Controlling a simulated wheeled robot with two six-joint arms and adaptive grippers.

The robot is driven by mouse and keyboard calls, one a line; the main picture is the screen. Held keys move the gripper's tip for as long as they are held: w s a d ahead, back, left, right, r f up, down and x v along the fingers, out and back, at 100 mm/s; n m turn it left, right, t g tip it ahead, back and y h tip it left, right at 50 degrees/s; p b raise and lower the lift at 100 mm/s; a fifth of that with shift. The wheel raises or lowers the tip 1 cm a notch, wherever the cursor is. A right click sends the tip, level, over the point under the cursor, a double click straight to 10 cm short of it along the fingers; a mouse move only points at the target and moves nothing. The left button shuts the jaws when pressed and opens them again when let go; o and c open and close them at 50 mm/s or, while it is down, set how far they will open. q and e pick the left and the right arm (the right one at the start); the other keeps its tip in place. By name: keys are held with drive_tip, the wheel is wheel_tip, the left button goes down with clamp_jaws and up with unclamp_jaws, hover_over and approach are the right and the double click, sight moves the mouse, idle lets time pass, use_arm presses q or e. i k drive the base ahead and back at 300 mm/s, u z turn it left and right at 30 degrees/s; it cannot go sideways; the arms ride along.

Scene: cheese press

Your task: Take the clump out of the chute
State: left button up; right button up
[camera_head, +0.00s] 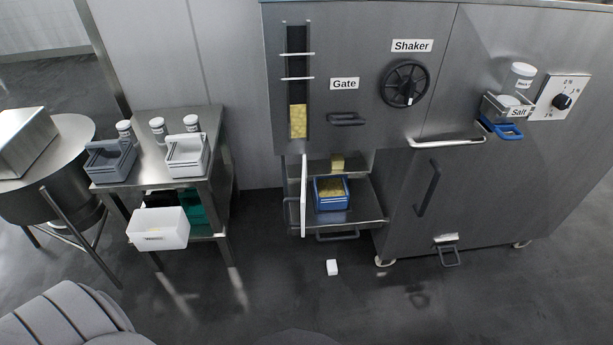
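A small yellow clump (337,162) shows in the opening low on the steel machine, above and behind a blue bin (331,205); I take this opening for the chute. The blue bin holds yellow curd-like pieces and stands on a steel shelf (365,213). A pale door panel (303,195) stands swung open, edge-on, at the opening's left side. The upper inside of the opening is hidden. A tall window slot (297,70) above shows yellow material in its lower part. Neither of my grippers is in view.
A Gate handle (347,119) and Shaker wheel (404,84) are on the machine front. A steel side table (150,172) at left carries bins and jars. A white bin (158,229) sits lower. A small white block (332,267) lies on the otherwise mostly clear floor.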

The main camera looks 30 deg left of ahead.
sight(336, 160)
drive_tip(key=u, duration=3)
drive_tip(key=i, duration=0.95)
drive_tip(key=z, duration=4.7)
drive_tip(key=i, duration=1.1)
